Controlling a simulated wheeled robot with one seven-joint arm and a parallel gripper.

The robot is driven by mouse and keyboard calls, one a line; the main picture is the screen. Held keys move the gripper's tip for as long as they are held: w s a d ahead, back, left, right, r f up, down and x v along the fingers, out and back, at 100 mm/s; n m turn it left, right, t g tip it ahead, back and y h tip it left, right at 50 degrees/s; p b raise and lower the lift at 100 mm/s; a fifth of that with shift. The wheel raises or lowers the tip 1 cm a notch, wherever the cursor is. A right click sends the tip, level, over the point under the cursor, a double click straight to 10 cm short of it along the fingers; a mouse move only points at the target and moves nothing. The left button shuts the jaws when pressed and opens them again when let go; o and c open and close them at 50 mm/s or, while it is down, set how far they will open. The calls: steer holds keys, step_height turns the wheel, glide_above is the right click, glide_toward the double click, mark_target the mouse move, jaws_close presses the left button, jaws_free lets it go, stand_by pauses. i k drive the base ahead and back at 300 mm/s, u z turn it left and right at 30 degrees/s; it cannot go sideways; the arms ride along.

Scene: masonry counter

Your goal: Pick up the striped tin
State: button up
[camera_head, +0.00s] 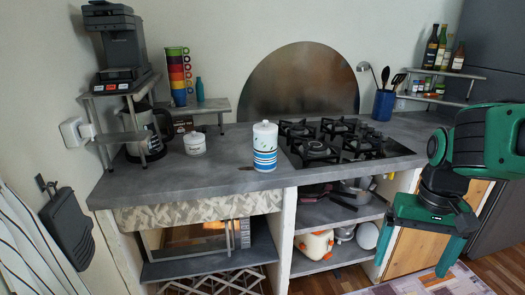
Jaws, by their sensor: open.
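The striped tin (265,148) stands upright on the grey counter, near its front edge and just left of the gas hob. It is white on top with blue and white bands round its lower part. My gripper (420,262) is at the right of the view, low in front of the counter, pointing down. Its two green fingers are spread apart with nothing between them. It is well to the right of the tin and apart from it.
A black gas hob (340,142) lies right of the tin. A small white lidded pot (195,143) and a coffee maker (150,130) stand to the left. A blue utensil holder (384,105) stands behind right.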

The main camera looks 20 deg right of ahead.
mark_target(265, 146)
steer(key=k, duration=1.15)
steer(key=u, duration=0.45)
steer(key=i, duration=1.2)
steer(key=z, duration=0.55)
steer(key=i, duration=0.7)
steer(key=z, duration=0.5)
